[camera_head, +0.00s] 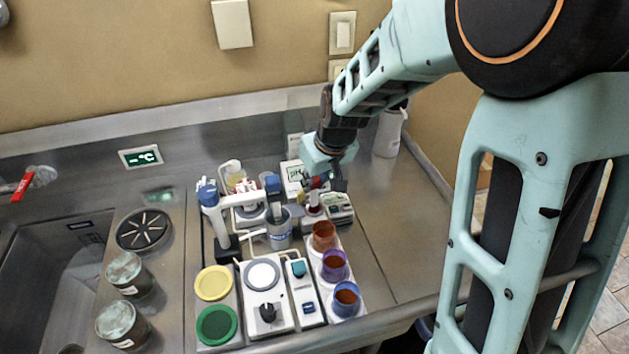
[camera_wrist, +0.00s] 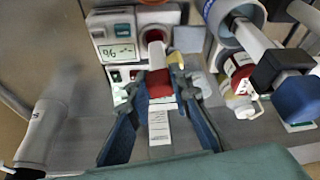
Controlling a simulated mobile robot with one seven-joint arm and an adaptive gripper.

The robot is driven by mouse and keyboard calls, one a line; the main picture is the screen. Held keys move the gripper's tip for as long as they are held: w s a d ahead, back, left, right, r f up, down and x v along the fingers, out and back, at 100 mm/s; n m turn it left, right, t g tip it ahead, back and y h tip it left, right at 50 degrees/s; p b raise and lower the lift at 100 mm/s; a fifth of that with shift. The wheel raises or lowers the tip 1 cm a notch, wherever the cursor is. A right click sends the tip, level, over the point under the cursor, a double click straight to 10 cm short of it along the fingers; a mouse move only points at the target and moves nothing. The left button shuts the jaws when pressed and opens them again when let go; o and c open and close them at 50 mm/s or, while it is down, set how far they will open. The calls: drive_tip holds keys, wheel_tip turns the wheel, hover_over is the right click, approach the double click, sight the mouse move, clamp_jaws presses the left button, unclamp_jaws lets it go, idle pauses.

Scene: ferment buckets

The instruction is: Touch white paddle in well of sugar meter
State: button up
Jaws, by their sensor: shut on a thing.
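My gripper (camera_head: 325,183) is over the back right of the instrument group. In the wrist view its two blue fingers (camera_wrist: 161,82) are shut on a red piece (camera_wrist: 160,84) with a white end (camera_wrist: 155,50), which appears to be the paddle; I cannot tell for sure. Just beyond and left of the fingertips are a white meter (camera_wrist: 113,36) with a numeric display and a smaller device (camera_wrist: 117,76) with a green screen. A small device with a greenish screen (camera_head: 341,211) also shows in the head view. Which is the sugar meter, and whether the white end touches a well, I cannot tell.
Orange, purple and blue cups (camera_head: 334,265) stand in a row at the front right. Yellow and green lids (camera_head: 215,322) lie left of a dial instrument (camera_head: 266,312). A white bottle (camera_head: 389,132) stands behind right. The counter at right is clear; a sink is left.

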drive_tip(key=shift+r+p, duration=1.65)
drive_tip(key=shift+r, duration=1.3)
